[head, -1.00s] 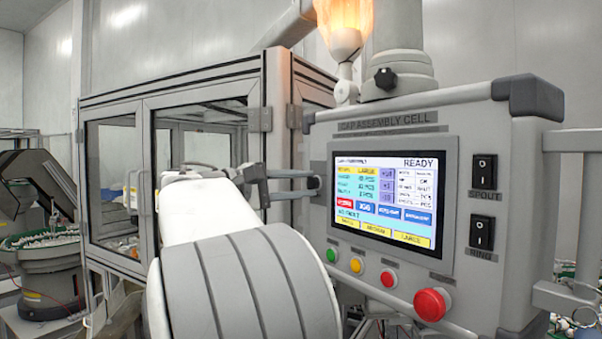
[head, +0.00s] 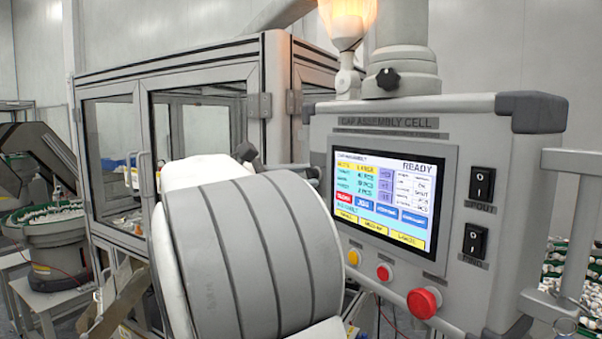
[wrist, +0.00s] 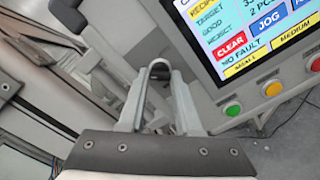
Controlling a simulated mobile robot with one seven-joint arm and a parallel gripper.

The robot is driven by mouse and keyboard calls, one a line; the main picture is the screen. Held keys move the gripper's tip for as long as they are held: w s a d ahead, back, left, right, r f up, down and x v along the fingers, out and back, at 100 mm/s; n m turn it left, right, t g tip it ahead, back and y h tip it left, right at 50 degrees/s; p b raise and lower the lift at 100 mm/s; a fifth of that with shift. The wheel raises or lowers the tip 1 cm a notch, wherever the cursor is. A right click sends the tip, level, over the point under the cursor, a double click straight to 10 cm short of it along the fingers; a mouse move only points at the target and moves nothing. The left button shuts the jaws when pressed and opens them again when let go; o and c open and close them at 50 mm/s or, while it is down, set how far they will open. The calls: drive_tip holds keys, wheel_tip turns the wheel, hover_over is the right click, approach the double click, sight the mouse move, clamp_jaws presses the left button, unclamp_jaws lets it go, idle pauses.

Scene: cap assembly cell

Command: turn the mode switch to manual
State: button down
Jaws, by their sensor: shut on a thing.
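The mode switch (wrist: 159,74) shows in the wrist view as a small dark piece with a pale rounded rim, on the left side of the control panel (head: 465,137). My gripper (wrist: 159,83) is shut on it, with one grey finger on each side. The fingers partly cover the switch, so its setting cannot be read. In the head view my arm hides the switch and most of my gripper.
The touchscreen (head: 385,198) reads READY. Yellow (head: 353,257) and red (head: 384,272) buttons and a large red button (head: 424,302) sit below it. Black rocker switches (head: 482,184) are at right. A framed glass enclosure (head: 165,75) stands behind my arm.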

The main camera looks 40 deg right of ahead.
idle(0.3)
drive_tip(key=c, duration=0.6)
unclamp_jaws()
drive_tip(key=shift+a, duration=0.1)
drive_tip(key=w+a+b, duration=0.1)
drive_tip(key=a+b, duration=0.1)
drive_tip(key=a, duration=1.5)
drive_tip(key=shift+w+a, duration=0.15)
